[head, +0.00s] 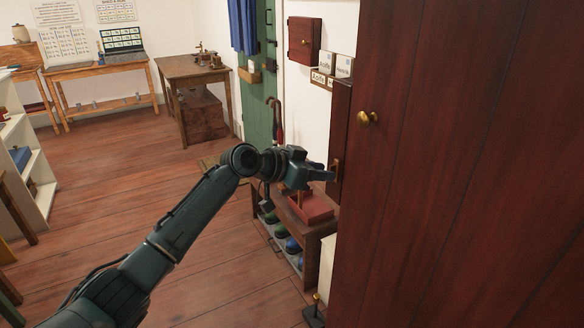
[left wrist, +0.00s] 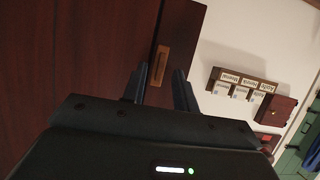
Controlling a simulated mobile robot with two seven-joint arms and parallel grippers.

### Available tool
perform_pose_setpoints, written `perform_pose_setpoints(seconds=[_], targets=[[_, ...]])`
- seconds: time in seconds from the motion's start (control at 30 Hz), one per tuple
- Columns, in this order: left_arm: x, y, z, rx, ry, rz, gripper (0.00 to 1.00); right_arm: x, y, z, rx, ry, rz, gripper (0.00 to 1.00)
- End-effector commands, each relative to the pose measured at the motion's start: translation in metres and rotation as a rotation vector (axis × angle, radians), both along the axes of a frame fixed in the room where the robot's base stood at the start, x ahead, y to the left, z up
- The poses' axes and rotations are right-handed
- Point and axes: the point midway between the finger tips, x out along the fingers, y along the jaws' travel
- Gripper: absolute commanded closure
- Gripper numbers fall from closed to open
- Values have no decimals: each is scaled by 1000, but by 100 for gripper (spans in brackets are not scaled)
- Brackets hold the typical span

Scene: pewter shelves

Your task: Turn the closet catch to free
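The closet (head: 450,150) is a tall dark red-brown wooden front filling the right of the head view, with a brass knob (head: 367,118). The catch (head: 336,166) is a small light-brown bar at the closet's left edge. In the left wrist view the catch (left wrist: 161,65) looks long and narrow, on a dark strip beside the panel. My left gripper (head: 327,173) reaches the closet edge close to the catch. In the left wrist view its two fingers (left wrist: 160,88) are apart, with the catch just beyond the gap; contact cannot be told. My right gripper is out of view.
A low bench (head: 290,225) with a red box (head: 312,208) stands below my left gripper. Labelled cards on a rack (head: 322,78) and a red wall cabinet (head: 304,38) hang behind. A green door (head: 262,95) is farther back. The wooden floor at left is clear.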

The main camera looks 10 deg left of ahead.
Motion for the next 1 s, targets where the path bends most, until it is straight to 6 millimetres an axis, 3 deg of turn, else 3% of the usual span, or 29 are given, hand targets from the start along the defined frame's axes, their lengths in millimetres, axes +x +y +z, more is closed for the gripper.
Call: perform_pose_setpoints(seconds=[0.2, 0.43, 0.63, 1.0], targets=[[-26, 39, 17, 3, -2, 3, 71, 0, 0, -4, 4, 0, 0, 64], [-49, 70, 33, 2, 2, 2, 71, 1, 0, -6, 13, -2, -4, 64], [-58, 81, 40, 0, 1, 0, 71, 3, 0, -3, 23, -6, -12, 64], [-59, 81, 38, -1, 6, 3, 71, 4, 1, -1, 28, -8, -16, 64]])
